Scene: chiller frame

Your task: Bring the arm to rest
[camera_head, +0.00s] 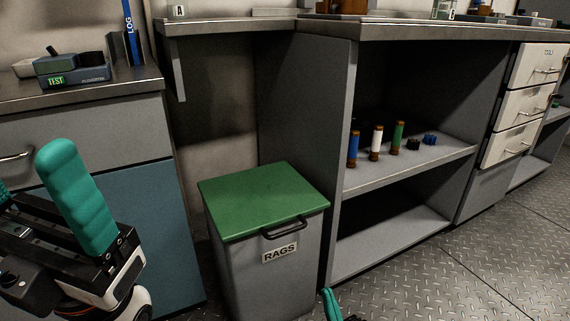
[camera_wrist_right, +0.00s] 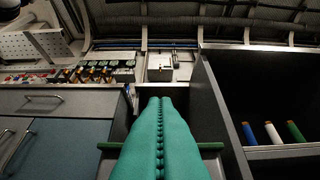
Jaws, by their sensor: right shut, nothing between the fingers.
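My right gripper (camera_head: 332,304) shows only as teal fingertips at the bottom edge of the head view, in front of the rag bin. In the right wrist view its two teal fingers (camera_wrist_right: 160,100) lie together along their length, shut and empty. They point forward, in front of the bin's green lid. My left gripper (camera_head: 40,190) is large at the left edge of the head view, before the blue cabinet. One teal finger stands upright; a sliver of teal at the frame edge looks like the other, well apart from it. Nothing shows between them.
A grey bin marked RAGS (camera_head: 265,270) has its green lid (camera_head: 262,198) down. A shelf unit (camera_head: 410,168) at right holds blue, white and green tubes and small dark and blue pieces. A counter (camera_head: 80,95) stands at left. Patterned metal floor (camera_head: 440,275) is clear at lower right.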

